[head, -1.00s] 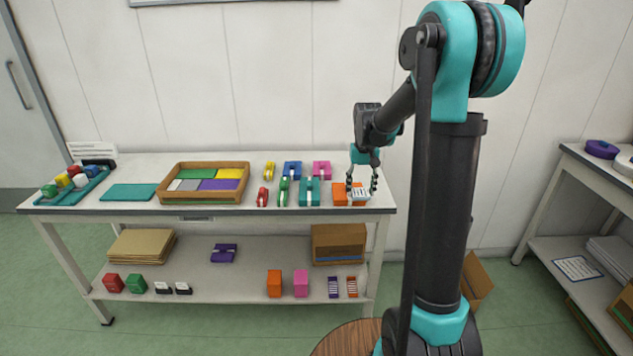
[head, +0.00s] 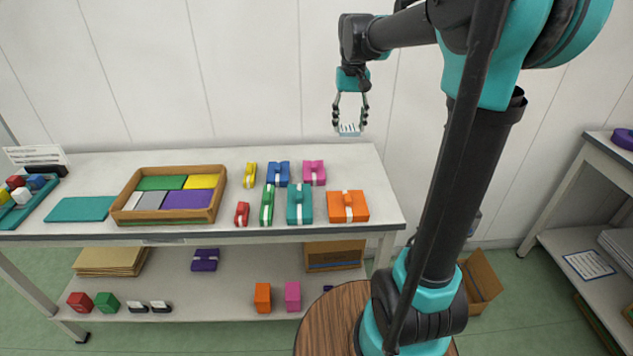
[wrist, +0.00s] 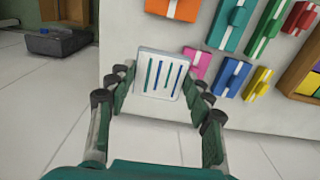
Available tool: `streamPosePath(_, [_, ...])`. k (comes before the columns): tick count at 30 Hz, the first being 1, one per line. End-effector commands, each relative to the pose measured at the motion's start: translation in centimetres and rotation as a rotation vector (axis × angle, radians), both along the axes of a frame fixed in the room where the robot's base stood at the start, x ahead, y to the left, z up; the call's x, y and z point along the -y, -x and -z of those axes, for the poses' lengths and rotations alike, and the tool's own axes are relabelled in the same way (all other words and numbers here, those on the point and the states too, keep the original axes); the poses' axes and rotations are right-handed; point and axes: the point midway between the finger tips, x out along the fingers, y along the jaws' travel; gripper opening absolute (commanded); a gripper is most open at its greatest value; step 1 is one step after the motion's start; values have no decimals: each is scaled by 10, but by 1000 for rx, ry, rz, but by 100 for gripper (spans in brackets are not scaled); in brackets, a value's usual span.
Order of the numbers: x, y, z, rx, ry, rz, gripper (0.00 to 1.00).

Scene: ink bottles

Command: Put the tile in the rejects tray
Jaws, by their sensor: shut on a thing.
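The tile (wrist: 160,75) is white with green and blue stripes. My gripper (head: 349,127) is shut on it, holding it in the air above the right part of the table. The wrist view shows the tile between the fingertips. In the head view the tile (head: 349,130) is small at the fingertips. I cannot tell which container is the rejects tray, as no label is readable. A teal tray (head: 22,212) with several coloured cubes is at the far left, partly cut off. A wooden tray (head: 165,216) holds green, yellow, white, grey and purple flat pieces.
An orange block (head: 347,206) with a white band stands at the table's right end. Several banded blocks, including a teal one (head: 300,204), stand between it and the wooden tray. A flat teal slab (head: 82,209) lies left of that tray. A sign (head: 36,155) stands behind.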

Motion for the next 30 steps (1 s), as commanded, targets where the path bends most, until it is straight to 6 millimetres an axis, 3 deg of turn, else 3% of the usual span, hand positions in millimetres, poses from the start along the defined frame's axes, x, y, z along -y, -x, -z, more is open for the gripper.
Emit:
streamPosePath(18, [0,0,136,0,0,0,19])
streamPosePath(30, [0,-1,179,0,0,0,19])
